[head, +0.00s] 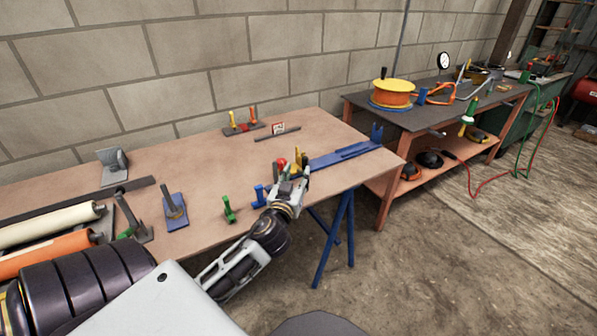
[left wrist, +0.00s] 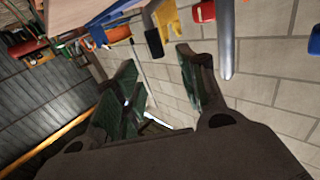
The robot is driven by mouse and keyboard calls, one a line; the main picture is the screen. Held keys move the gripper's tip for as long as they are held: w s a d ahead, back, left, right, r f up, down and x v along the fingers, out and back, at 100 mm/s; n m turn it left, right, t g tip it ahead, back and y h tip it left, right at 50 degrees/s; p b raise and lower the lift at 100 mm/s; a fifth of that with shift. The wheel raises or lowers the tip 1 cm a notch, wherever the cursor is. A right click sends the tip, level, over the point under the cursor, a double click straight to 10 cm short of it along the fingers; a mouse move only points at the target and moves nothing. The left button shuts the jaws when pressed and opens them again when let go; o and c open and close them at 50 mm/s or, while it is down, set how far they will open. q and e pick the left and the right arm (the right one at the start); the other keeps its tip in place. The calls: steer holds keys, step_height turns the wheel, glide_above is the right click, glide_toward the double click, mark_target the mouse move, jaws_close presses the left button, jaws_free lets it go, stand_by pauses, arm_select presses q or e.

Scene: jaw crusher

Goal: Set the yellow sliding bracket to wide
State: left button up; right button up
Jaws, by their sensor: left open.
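The yellow sliding bracket (head: 297,158) stands at the left end of a long blue rail (head: 343,156) on the brown workbench. A blue upright end piece (head: 377,133) stands at the rail's far right end. My left gripper (head: 291,177) is open, just in front of the bracket, and partly covers its lower part. In the left wrist view the yellow bracket (left wrist: 166,18) shows at the top, beyond the open fingers (left wrist: 160,82) and apart from them. Nothing is between the fingers. My right gripper is not in view.
A red-topped part (head: 281,164) stands beside the bracket. Blue (head: 259,196) and green (head: 228,209) clamps stand left of my gripper. A holder with yellow and orange handles (head: 243,122) is behind. The bench's right front corner is clear.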

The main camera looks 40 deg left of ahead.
arm_select(q)
steer(key=shift+v, duration=1.4)
